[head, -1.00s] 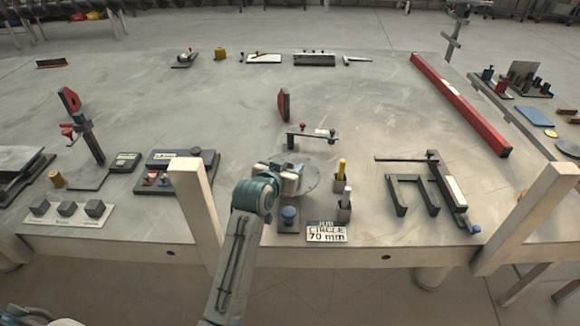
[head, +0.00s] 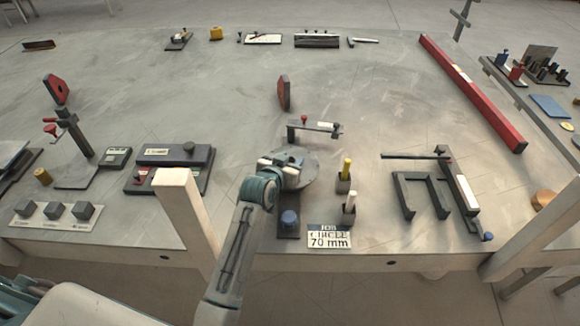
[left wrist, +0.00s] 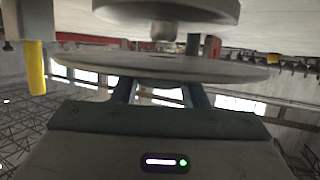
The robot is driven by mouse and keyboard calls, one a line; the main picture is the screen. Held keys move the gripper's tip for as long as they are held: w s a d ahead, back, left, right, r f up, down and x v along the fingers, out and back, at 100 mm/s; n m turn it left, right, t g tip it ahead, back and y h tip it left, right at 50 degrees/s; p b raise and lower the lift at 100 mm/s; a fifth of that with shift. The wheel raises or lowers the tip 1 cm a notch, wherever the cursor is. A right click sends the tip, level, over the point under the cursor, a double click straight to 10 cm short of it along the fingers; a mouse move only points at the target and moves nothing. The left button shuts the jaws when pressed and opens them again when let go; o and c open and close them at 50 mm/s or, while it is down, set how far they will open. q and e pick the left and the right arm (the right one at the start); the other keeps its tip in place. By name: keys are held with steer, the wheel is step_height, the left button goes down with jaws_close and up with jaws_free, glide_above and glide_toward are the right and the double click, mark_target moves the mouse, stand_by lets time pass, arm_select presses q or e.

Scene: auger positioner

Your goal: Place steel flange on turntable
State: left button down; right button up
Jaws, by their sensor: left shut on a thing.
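My left gripper (head: 288,168) reaches over the front middle of the table. The left wrist view looks upside down. There the two fingers (left wrist: 160,93) are shut on a thin, wide grey disc, the steel flange (left wrist: 160,66). The turntable (left wrist: 175,10) appears as a thicker round grey plate beyond it, with a short stub between the two. The flange seems to be held above the turntable with a gap. In the head view a grey disc shows around the gripper, but I cannot tell how much is flange or turntable. My right gripper is not in view.
A yellow marker (head: 346,168) and a white one (head: 350,204) stand in holders close right. A sign reading 70 mm (head: 329,237) and a blue knob (head: 289,219) are in front. A small arm fixture (head: 315,128) stands behind. The table's middle left is clear.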

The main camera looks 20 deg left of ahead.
arm_select(q)
steer(key=shift+f, duration=1.25)
steer(key=shift+f, duration=0.1)
steer(key=c, duration=0.9)
jaws_free()
steer(key=shift+s, duration=0.15)
steer(key=shift+o, duration=0.2)
steer(key=b+v, duration=0.1)
steer(key=v, duration=1.1)
steer(key=shift+d, duration=0.15)
